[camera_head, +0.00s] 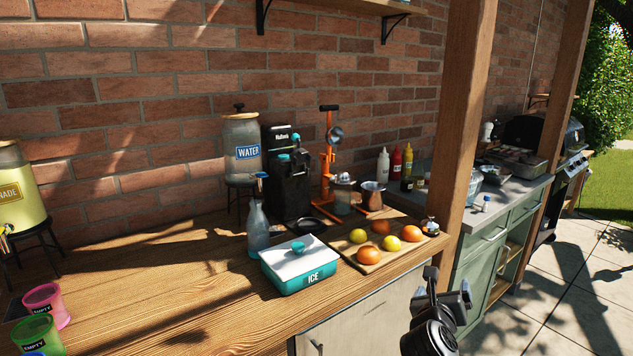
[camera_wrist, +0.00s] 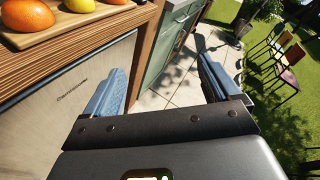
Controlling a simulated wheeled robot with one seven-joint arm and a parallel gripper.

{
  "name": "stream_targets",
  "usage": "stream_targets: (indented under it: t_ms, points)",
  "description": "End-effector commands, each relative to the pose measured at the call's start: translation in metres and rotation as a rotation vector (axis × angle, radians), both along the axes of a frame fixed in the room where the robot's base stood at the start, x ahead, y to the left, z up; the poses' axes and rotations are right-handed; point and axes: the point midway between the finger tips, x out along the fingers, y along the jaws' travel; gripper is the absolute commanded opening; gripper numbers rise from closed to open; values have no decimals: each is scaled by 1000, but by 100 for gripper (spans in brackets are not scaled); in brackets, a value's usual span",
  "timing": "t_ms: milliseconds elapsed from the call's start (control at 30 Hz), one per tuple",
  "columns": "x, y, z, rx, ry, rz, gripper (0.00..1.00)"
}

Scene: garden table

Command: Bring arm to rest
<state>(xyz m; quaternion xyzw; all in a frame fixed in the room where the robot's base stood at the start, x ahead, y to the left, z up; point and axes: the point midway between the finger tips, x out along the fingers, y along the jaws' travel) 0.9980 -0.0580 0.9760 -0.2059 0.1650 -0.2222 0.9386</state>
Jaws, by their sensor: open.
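My gripper (camera_head: 448,290) is off the front edge of the wooden counter (camera_head: 185,300), in front of the cabinet door and low at the right of the head view. In the wrist view my gripper (camera_wrist: 166,85) shows two blue-grey fingers spread wide apart. Nothing is between them; paving shows through the gap. The gripper appears clear of the counter and cabinet.
A cutting board (camera_head: 345,253) with oranges and lemons lies near the counter edge. A teal ice box (camera_head: 298,268), a bottle (camera_head: 258,232) and a water dispenser (camera_head: 242,150) stand left of it. A wooden post (camera_head: 465,120) rises behind my gripper. Open paving (camera_head: 560,290) lies right.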

Motion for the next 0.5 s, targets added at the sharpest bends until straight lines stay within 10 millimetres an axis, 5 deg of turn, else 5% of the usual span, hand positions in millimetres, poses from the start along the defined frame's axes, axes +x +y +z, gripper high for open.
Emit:
stream_targets:
  t_ms: [200, 500]
  points:
    - [-75, -53, -18, -400, 71, 9, 90]
    - [-195, -79, -25, -993, 210, 96, 90]
